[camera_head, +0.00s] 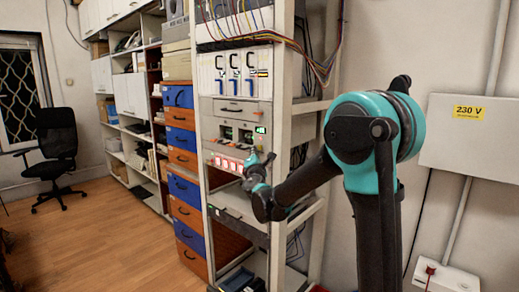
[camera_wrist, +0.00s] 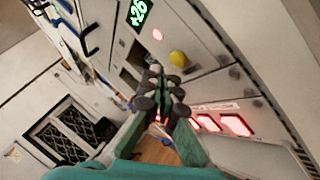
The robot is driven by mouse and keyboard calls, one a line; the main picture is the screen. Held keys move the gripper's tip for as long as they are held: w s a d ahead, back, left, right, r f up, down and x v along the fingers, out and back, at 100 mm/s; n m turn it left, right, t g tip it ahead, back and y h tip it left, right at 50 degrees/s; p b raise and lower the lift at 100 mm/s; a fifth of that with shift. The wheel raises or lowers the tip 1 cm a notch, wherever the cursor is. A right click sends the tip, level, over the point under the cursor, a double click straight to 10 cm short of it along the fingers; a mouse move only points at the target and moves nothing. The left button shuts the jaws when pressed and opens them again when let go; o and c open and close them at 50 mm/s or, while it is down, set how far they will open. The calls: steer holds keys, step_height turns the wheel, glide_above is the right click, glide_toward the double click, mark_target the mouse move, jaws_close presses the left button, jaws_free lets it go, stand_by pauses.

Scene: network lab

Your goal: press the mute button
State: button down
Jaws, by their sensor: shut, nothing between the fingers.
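My gripper (camera_head: 252,166) is shut and empty in front of the equipment rack, at the level of a row of red-lit buttons (camera_head: 226,162). In the wrist view its fingers (camera_wrist: 163,88) point towards the rack front. A yellow round button (camera_wrist: 178,58) sits on the panel just beyond the fingertips, near a small red light (camera_wrist: 157,34) and a green display (camera_wrist: 138,13). Red-lit buttons (camera_wrist: 236,125) glow to the right of the fingers. Part of that row is hidden by the gripper. I cannot read a mute label, nor tell whether the fingertips touch the panel.
The rack's pale right post (camera_head: 280,140) stands close beside my gripper. Blue and orange drawers (camera_head: 183,140) line the left. Coloured cables (camera_head: 305,55) hang at the top. A black office chair (camera_head: 56,150) stands far left, with clear wooden floor (camera_head: 110,225) between.

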steer(key=shift+w+d, duration=0.1)
steer(key=shift+w+d, duration=0.15)
steer(key=shift+w, duration=0.05)
steer(key=shift+w+d, duration=0.25)
steer(key=shift+w, duration=0.05)
stand_by(1.0)
stand_by(0.3)
steer(key=shift+s+a, duration=0.45)
steer(key=shift+s, duration=0.15)
steer(key=shift+s+a, duration=0.1)
steer(key=s+a, duration=0.1)
steer(key=s, duration=0.1)
steer(key=s+a, duration=0.1)
steer(key=a, duration=0.1)
steer(key=shift+s, duration=0.4)
stand_by(0.5)
